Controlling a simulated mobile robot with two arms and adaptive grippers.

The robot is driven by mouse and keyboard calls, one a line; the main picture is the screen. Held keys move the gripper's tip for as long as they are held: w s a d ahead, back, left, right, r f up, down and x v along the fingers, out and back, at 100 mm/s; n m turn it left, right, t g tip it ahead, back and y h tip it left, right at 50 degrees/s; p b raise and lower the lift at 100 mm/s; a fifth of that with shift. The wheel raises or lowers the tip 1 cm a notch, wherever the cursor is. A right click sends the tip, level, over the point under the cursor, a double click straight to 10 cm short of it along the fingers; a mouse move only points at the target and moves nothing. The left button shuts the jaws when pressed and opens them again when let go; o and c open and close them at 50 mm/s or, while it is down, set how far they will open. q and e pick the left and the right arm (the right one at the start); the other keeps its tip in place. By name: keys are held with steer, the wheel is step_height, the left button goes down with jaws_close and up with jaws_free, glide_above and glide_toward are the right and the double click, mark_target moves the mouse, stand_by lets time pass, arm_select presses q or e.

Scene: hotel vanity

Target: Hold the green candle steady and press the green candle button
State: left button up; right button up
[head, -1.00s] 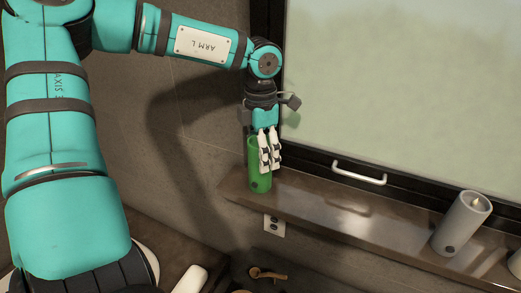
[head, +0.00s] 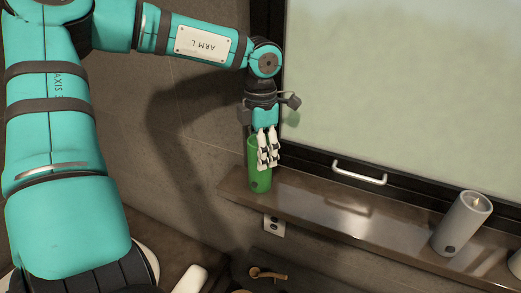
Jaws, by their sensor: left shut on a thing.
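The green candle (head: 259,183) stands upright near the left end of the brown shelf (head: 330,215). My left gripper (head: 268,160) reaches down from above and is shut on the candle's upper part. Its white fingers cover the candle's right side and part of its rim. A small dark round spot, perhaps the button, shows faintly low on the candle's front. My right gripper is not in view.
A grey candle (head: 462,224) stands at the shelf's right, with part of another pale one (head: 515,263) at the picture's edge. A wall socket (head: 274,226) and brass tap (head: 268,274) are below. The shelf's middle is clear.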

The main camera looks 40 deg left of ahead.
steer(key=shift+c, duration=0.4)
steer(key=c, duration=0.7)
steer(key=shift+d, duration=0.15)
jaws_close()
